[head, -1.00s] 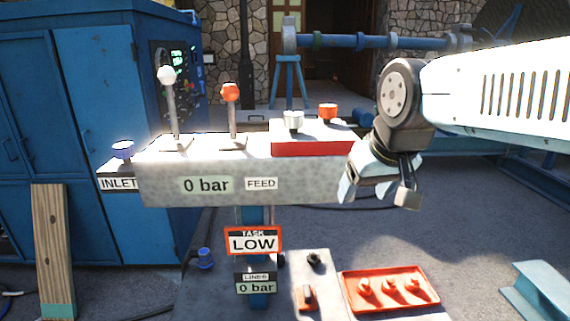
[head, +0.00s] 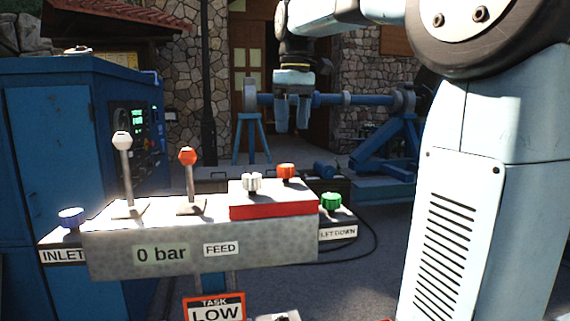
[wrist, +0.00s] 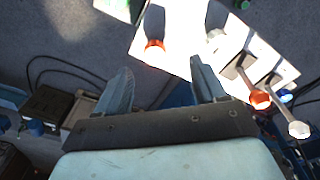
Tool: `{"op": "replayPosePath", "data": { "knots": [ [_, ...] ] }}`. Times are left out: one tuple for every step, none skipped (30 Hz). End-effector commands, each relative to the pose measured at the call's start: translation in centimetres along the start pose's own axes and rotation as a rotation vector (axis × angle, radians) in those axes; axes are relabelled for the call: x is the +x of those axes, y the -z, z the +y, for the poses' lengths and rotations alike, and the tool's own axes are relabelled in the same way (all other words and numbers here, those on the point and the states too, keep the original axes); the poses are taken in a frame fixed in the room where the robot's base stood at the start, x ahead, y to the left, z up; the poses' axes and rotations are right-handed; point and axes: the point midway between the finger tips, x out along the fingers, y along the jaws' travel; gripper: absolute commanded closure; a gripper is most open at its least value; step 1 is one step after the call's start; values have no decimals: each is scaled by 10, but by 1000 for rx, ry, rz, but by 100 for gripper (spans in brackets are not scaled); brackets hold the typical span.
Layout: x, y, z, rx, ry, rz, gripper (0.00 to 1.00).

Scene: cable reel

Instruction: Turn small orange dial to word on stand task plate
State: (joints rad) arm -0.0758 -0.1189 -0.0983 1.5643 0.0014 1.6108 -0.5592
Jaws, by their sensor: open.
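The small orange dial (head: 286,171) sits on the red-sided block (head: 272,210) on the stand, to the right of a white dial (head: 252,182). The task plate (head: 214,309) below the stand's beam reads LOW; the picture's bottom edge cuts it. My gripper (head: 293,128) is open and empty, pointing down, and appears above the orange dial in the head view. In the wrist view the orange dial (wrist: 155,50) lies below, between and beyond my spread fingers (wrist: 160,70), apart from them. I cannot read any marks around the dial.
A white-topped lever (head: 122,140) and an orange-topped lever (head: 188,156) stand upright to the left. A blue INLET knob (head: 70,217) and a green LETDOWN knob (head: 330,202) flank the beam. The FEED display (head: 162,254) shows 0 bar. A blue cabinet (head: 60,150) stands left.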

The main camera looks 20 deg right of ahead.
Motion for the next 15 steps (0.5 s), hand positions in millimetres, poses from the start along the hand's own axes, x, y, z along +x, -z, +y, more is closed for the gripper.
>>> {"op": "replayPosePath", "data": {
  "knots": [
    [-5, 12, 6, -25, 8, -18, 30],
    [-8, 16, 9, -38, 12, -27, 30],
    [-11, 22, 12, -56, 19, -40, 30],
    [-14, 25, 14, -66, 22, -46, 30],
    [-15, 28, 16, -77, 26, -54, 30],
    [-18, 32, 18, -88, 29, -60, 30],
    [-19, 34, 19, -95, 32, -66, 30],
    [-20, 36, 20, -101, 34, -70, 30],
    [-21, 37, 20, -107, 36, -73, 30],
    [-21, 38, 21, -110, 37, -75, 30],
    [-20, 38, 21, -112, 38, -77, 30],
    [-19, 38, 21, -114, 39, -78, 30],
    [-18, 38, 21, -114, 39, -78, 30],
    [-16, 38, 21, -114, 39, -79, 30],
    [-12, 38, 20, -114, 40, -79, 30]
  ]
}}
